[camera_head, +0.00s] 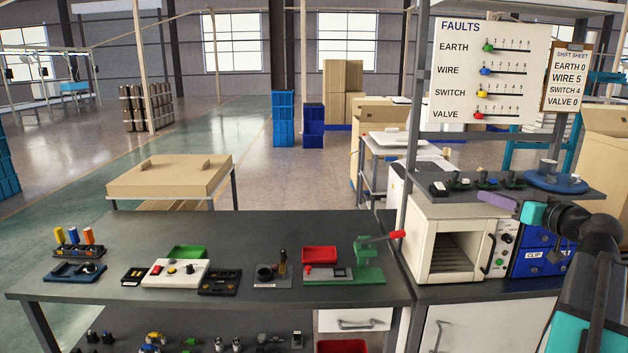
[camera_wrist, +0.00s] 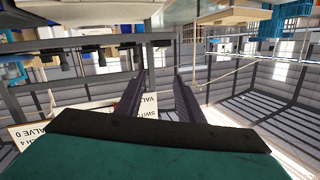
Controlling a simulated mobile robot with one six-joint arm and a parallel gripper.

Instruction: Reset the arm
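My arm enters the camera_head view from the lower right, and my gripper (camera_head: 490,199) points left in front of the shelf above the white oven-like box (camera_head: 461,210). In the camera_wrist view my gripper (camera_wrist: 160,73) shows two dark fingers apart with nothing between them. That view is upside down, with part of the FAULTS board (camera_wrist: 150,106) and the shift sheet (camera_wrist: 30,132) beyond the fingers. In the camera_head view the FAULTS board (camera_head: 490,68) carries coloured sliders on EARTH, WIRE, SWITCH and VALVE rows. The shift sheet (camera_head: 566,77) hangs to its right.
The dark workbench (camera_head: 230,228) holds a white button panel (camera_head: 176,273), a red tray (camera_head: 320,254) and a green press with a red handle (camera_head: 370,262). The shelf (camera_head: 460,191) close by my gripper bears small parts and a blue plate (camera_head: 555,183). Blue drawers (camera_head: 535,262) stand below.

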